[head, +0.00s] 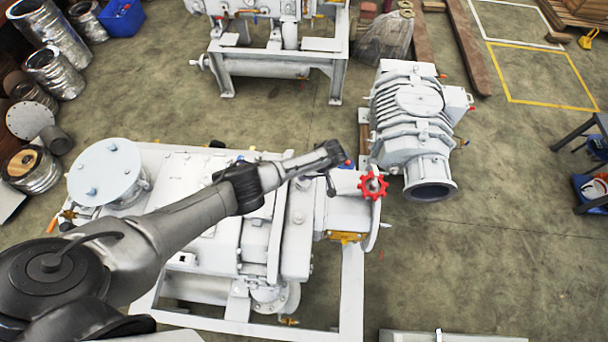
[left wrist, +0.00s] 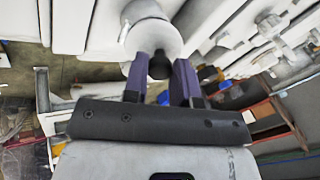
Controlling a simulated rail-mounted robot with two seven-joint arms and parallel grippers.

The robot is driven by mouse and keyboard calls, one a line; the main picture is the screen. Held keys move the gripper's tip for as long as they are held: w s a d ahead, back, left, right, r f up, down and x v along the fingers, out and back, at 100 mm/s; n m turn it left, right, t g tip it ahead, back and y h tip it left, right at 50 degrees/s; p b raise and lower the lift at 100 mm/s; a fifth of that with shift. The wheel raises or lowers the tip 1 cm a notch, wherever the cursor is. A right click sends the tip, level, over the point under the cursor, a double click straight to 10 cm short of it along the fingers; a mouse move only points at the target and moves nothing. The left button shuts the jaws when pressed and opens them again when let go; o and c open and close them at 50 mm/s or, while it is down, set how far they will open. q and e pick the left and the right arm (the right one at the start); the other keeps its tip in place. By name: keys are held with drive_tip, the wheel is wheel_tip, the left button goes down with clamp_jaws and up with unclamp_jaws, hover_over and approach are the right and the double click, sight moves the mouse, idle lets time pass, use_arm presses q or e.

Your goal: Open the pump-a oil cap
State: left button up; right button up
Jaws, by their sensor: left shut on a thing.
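A large white pump (head: 182,178) sits on a white frame in the middle of the head view. Its label cannot be read. My left gripper (head: 331,188) is over the right end of this pump. In the left wrist view the gripper (left wrist: 160,70) is shut on a small dark knob (left wrist: 158,66), which sits against a round white fitting (left wrist: 154,38). The knob appears to be the oil cap, and the fingers hide its sides. In the head view the knob is hidden by the gripper. My right gripper is not in view.
A red handwheel (head: 372,185) sits just right of my left gripper. A ribbed white machine (head: 407,110) stands beyond it, and another framed machine (head: 270,67) at the top. Metal drums (head: 55,70) stand at the left. The floor at the right is mostly clear.

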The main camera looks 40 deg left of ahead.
use_arm(q)
drive_tip(key=shift+w+d+g+y+b, duration=0.2)
drive_tip(key=shift+d+g+y+b, duration=0.1)
drive_tip(key=shift+g+y+b, duration=0.3)
drive_tip(key=shift+r, duration=0.1)
drive_tip(key=o, duration=0.9)
drive_tip(key=v, duration=1.3)
drive_tip(key=shift+d+r+p, duration=0.3)
